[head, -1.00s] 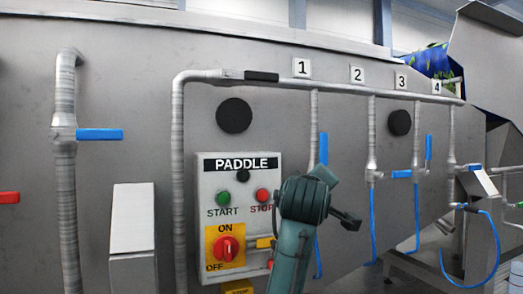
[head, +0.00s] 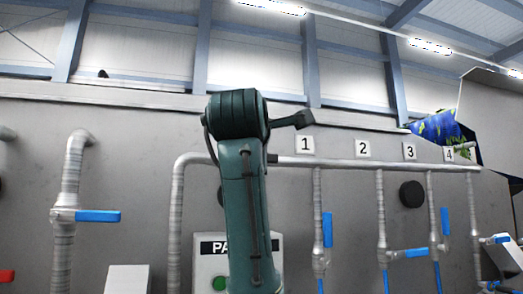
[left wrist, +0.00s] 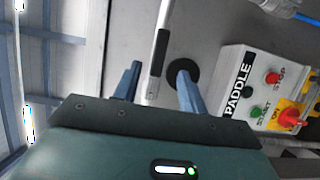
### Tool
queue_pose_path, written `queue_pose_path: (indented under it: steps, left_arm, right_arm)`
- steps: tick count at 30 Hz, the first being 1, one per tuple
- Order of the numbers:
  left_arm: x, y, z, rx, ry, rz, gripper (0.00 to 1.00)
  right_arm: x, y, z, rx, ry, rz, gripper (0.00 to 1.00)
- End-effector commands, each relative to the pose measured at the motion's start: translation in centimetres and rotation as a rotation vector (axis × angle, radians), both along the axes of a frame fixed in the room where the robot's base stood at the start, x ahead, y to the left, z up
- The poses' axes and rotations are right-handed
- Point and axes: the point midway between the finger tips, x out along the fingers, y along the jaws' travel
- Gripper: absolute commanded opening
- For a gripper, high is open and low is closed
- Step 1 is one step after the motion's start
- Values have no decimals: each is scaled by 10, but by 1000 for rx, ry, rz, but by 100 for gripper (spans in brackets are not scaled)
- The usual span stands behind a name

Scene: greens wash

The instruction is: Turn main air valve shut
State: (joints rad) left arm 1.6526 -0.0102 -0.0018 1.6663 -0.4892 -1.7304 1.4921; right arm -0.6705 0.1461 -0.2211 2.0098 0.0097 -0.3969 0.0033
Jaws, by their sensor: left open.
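The main air pipe (head: 340,163) runs level along the grey wall below the number plates. A black lever handle (left wrist: 158,52) lies along this pipe in the left wrist view; in the head view my arm hides most of it. My left gripper (left wrist: 158,86) is open and empty. Its two blue-grey fingers lie on either side of the pipe's line in the wrist picture, with the black handle just beyond their tips. I cannot tell how far the fingers are from the wall. In the head view my arm hides them. My right gripper is not in view.
Blue-handled valves (head: 98,216) sit on the pipes to the left and right. The paddle control box (left wrist: 265,95), with start, stop and red rotary switch, is below the pipe. A black disc (left wrist: 190,70) is on the wall near the fingers.

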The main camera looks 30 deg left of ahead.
Motion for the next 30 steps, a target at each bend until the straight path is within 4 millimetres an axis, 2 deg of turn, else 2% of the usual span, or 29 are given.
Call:
queue_pose_path:
  steps: [1,6,12,23,30]
  left_arm:
    - [11,6,3,1,5,3,42]
    - [40,21,2,2,4,2,42]
    - [60,30,2,3,1,1,42]
    - [65,33,0,2,0,-1,42]
    - [65,33,0,2,0,-1,24]
  right_arm:
    - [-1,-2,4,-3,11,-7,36]
    - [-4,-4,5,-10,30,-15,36]
    - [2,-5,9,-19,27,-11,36]
    - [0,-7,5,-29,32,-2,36]
    - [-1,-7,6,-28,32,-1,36]
